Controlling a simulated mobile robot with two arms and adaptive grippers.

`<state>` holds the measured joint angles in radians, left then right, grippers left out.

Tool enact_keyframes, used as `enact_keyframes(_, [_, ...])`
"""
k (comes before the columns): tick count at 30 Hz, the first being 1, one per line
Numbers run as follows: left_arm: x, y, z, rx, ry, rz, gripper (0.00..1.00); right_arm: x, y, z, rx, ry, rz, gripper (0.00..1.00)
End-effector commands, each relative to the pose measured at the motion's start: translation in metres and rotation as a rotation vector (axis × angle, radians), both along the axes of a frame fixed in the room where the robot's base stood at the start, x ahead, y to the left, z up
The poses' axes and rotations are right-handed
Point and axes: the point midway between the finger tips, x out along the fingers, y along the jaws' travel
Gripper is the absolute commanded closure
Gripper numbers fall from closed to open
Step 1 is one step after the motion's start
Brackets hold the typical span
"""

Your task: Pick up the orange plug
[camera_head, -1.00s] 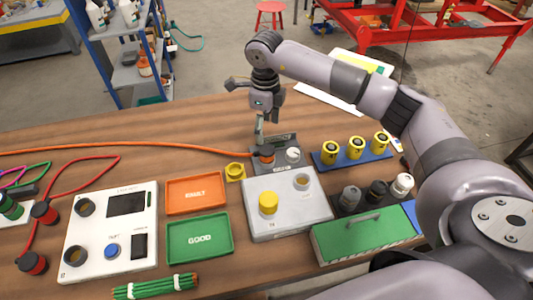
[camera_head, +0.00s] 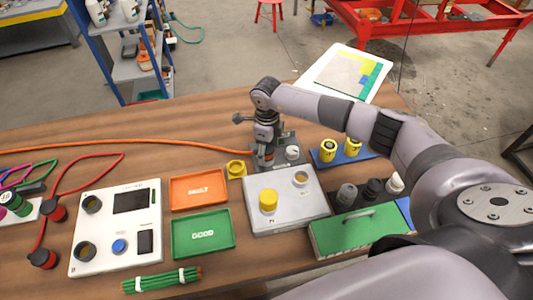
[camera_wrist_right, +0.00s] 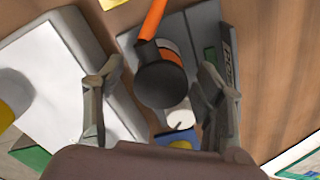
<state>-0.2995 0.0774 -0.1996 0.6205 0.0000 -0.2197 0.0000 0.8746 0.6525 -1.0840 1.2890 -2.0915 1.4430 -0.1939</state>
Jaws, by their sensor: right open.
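The orange plug (camera_wrist_right: 163,80) shows in the right wrist view as a dark round cap with an orange band and an orange cable running up from it. It stands on a grey base plate (camera_wrist_right: 198,35). My right gripper (camera_wrist_right: 157,88) is open, with one finger on each side of the plug and visible gaps on both sides. In the head view my right gripper (camera_head: 266,155) is lowered over the plug, which is mostly hidden there; the orange cable (camera_head: 130,141) runs to it from the left. My left gripper is not in view.
A grey box (camera_head: 285,205) with a yellow knob stands just in front. A yellow ring (camera_head: 236,169), an orange tray (camera_head: 199,190) and a green tray (camera_head: 203,235) lie to the left. A blue rack (camera_head: 345,158) with yellow cylinders and a green-lidded box (camera_head: 358,232) lie right.

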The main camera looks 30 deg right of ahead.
Motion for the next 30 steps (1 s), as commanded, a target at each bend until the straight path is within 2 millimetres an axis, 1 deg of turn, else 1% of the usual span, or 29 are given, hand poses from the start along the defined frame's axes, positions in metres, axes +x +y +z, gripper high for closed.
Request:
enact_keyframes(3, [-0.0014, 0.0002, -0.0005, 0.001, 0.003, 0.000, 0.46, 0.0001, 0.0001, 0.0002, 0.000, 0.000, 0.000, 0.38])
enact_keyframes(27, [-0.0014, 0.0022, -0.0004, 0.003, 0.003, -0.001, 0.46, 0.0001, 0.0001, 0.0007, 0.000, 0.000, 0.000, 0.91])
enact_keyframes(29, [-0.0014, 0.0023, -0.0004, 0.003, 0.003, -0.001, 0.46, 0.0001, 0.0001, 0.0008, 0.000, 0.000, 0.000, 0.95])
enact_keyframes(30, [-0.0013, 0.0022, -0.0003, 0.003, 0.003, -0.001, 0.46, 0.0003, 0.0001, 0.0010, 0.001, -0.001, 0.000, 0.95])
